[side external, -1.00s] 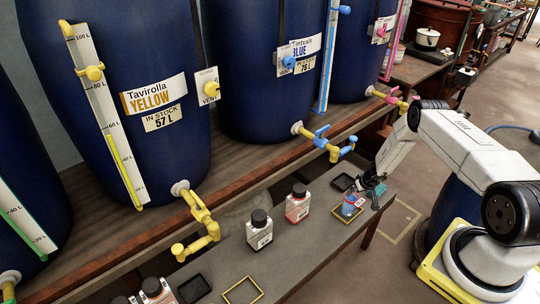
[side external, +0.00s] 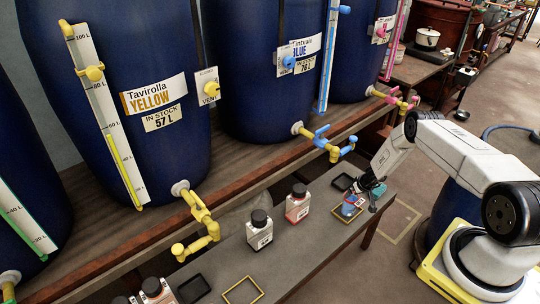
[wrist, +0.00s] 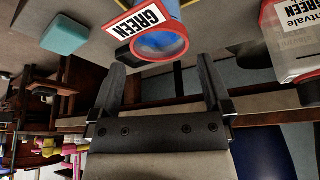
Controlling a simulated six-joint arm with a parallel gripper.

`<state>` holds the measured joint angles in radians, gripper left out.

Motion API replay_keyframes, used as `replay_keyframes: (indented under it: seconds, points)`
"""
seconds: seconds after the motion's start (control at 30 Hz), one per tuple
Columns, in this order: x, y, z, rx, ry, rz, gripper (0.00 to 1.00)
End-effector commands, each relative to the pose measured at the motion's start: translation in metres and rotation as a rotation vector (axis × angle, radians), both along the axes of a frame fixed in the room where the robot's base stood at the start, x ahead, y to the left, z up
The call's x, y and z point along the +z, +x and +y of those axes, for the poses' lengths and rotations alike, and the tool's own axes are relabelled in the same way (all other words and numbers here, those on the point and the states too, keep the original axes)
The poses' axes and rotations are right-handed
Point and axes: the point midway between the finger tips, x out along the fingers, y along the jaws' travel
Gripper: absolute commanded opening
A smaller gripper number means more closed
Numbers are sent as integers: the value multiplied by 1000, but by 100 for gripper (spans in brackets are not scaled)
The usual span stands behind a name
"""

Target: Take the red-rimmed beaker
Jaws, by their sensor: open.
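The red-rimmed beaker (side external: 348,207) stands near the far end of the grey bench, inside a yellow outline. In the wrist view the beaker (wrist: 167,36) shows its red rim, blue inside and a white label reading GREEN. My gripper (wrist: 160,62) is open, with one finger on each side of the picture. The beaker's rim shows ahead of the gap between the fingertips, and nothing is held. In the side view my gripper (side external: 370,188) is small, right beside the beaker, and its fingers are hard to make out.
A teal block (wrist: 65,33) lies near the beaker. A red-filled bottle (side external: 297,206) and a dark-capped bottle (side external: 260,230) stand left of it on the bench. An empty yellow outline (side external: 243,291) and a black tray (side external: 194,289) are nearer. Vat taps (side external: 335,147) overhang behind.

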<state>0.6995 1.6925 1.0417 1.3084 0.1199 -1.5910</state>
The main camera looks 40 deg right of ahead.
Motion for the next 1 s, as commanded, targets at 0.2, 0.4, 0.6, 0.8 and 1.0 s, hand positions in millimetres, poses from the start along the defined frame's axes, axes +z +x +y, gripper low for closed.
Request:
replay_keyframes:
  seconds: [0.2,0.4,0.6,0.8,1.0]
  points:
    - [-3,1,0,1,0,0,100]
    - [-9,3,-1,3,1,0,100]
    - [-15,5,-2,2,0,0,100]
    - [-22,7,-3,3,1,-1,100]
    - [-29,9,-4,2,-1,0,100]
